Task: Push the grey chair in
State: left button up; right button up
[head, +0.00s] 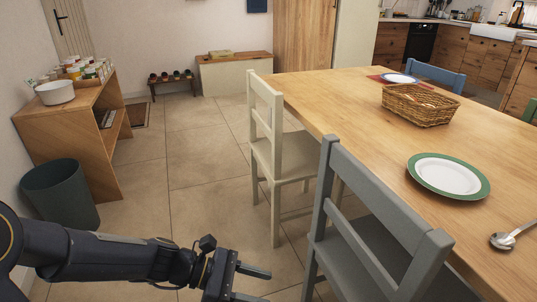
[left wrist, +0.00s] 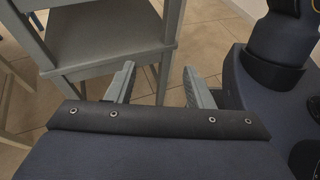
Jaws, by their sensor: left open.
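The grey chair (head: 373,212) stands at the near left side of the wooden table (head: 340,92), its back toward me and its seat partly under the tabletop edge. My left gripper (head: 258,284) is low at the bottom of the head view, left of the chair and apart from it, with its two fingers spread and nothing between them. In the left wrist view the open fingers (left wrist: 158,86) show with the grey chair's seat and legs (left wrist: 108,35) just beyond them. My right gripper is in neither view.
A cream chair (head: 275,140) stands beyond the grey one. A plate (head: 448,177), spoon (head: 503,240) and wicker basket (head: 420,104) are on the table. A bin (head: 60,193) and wooden shelf (head: 85,125) stand at left. Tiled floor (head: 195,160) between is clear.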

pick_arm(q)
jog(key=s+a+r+m+t+y, duration=0.25)
jog(key=s+a+m+y, duration=0.25)
jog(key=s+a+m, duration=0.3)
jog(key=s+a+r+m+t+y, duration=0.1)
jog(key=s+a+m+t+y, duration=0.35)
jog(key=a+m, duration=0.4)
notch_tip(320, 180, up, 32)
jog(key=a+p, duration=0.1)
jog(key=p, duration=3.1)
jog(key=shift+s+a+r+n+g, duration=0.25)
jog(key=shift+a+n+g, duration=0.1)
jog(key=shift+n, duration=0.1)
jog(key=shift+y, duration=0.25)
